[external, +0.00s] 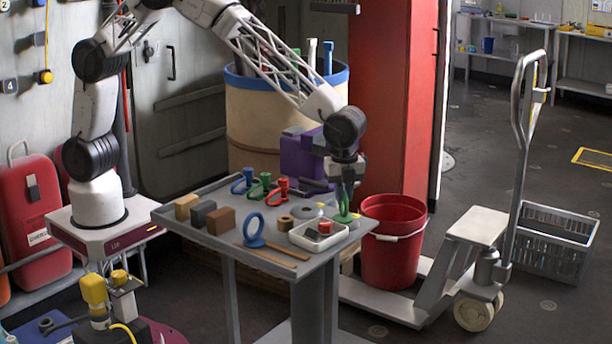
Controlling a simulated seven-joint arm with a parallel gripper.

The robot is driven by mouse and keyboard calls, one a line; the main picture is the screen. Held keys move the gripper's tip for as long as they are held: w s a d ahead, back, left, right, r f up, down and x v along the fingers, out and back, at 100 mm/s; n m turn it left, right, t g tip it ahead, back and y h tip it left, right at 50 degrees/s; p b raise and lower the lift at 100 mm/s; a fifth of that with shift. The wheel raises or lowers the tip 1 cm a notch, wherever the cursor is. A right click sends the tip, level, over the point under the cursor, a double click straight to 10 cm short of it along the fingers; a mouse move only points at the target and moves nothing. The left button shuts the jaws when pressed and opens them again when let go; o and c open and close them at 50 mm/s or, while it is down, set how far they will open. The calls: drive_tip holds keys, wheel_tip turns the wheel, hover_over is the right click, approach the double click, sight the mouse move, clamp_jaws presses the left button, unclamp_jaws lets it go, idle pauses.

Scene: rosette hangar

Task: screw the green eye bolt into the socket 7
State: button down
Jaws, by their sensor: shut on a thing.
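My gripper (346,188) points down over the right end of the grey table. It is shut on a green eye bolt (345,216), partly hidden by the fingers, at or just above the tabletop. I cannot tell whether its lower end is in a socket. No socket number is readable on the table, so I cannot pick out socket 7. Another green ringed piece (264,187) stands at the table's back left, between a blue one (244,182) and a red one (281,189).
The table (230,247) also carries a blue ring (254,231), several blocks (220,221), a brown strip (272,251) and a white tray (301,238) of small pieces, left of my gripper. A red bucket (393,262) stands close on the right. A purple object (300,158) is behind.

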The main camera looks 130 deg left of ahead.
drive_tip(key=shift+m, duration=1.5)
drive_tip(key=shift+m, duration=0.3)
drive_tip(key=shift+m, duration=1)
drive_tip(key=m, duration=0.6)
drive_tip(key=shift+m, duration=0.6)
drive_tip(key=m, duration=0.4)
drive_tip(key=shift+f, duration=0.1)
drive_tip(key=m, duration=0.5)
drive_tip(key=shift+m, duration=0.4)
